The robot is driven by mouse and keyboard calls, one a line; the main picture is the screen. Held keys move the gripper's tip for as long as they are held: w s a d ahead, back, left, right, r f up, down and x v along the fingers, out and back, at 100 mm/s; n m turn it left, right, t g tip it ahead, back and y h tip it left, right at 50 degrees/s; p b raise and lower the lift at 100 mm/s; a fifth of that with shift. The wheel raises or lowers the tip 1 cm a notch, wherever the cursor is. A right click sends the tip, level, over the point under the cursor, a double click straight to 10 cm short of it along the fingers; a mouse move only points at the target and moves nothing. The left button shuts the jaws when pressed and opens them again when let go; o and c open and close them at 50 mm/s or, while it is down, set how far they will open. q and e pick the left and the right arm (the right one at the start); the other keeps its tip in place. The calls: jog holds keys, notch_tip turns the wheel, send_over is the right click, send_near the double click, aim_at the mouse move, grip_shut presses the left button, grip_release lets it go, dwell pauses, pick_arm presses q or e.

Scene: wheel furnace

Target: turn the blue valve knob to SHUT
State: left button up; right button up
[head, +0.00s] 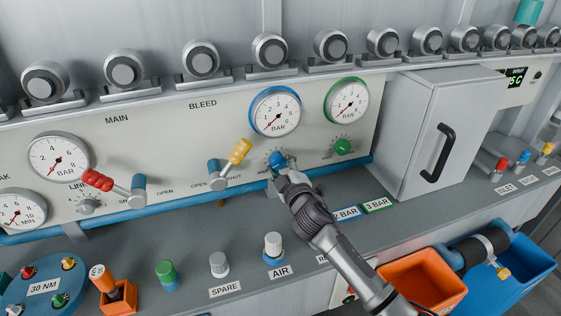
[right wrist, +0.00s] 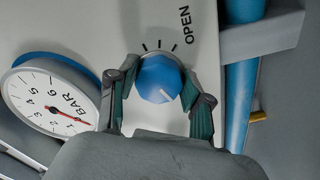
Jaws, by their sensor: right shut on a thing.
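The blue valve knob (head: 277,160) is on the panel below the blue-rimmed gauge. My right gripper (head: 281,170) reaches it from below and covers part of it in the head view. In the right wrist view the blue knob (right wrist: 157,76) sits between the two fingers of the gripper (right wrist: 160,95), which is shut on it. A white mark on the knob points to the lower right there, away from the OPEN label (right wrist: 173,25) at the upper right. No SHUT label for this knob is readable. My left gripper is not in view.
The blue-rimmed gauge (head: 274,112) also shows in the right wrist view (right wrist: 52,98). A yellow-handled lever (head: 239,152) is left of the knob, a green knob (head: 342,147) right. A blue pipe (head: 150,213) runs below the panel. A grey cabinet (head: 410,130) stands at right.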

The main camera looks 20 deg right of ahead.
jog(key=shift+n+p, duration=0.55)
jog(key=shift+n, duration=1.65)
jog(key=o, duration=1.1)
jog(key=shift+o, duration=0.2)
jog(key=s, duration=1.2)
jog(key=shift+d, duration=0.2)
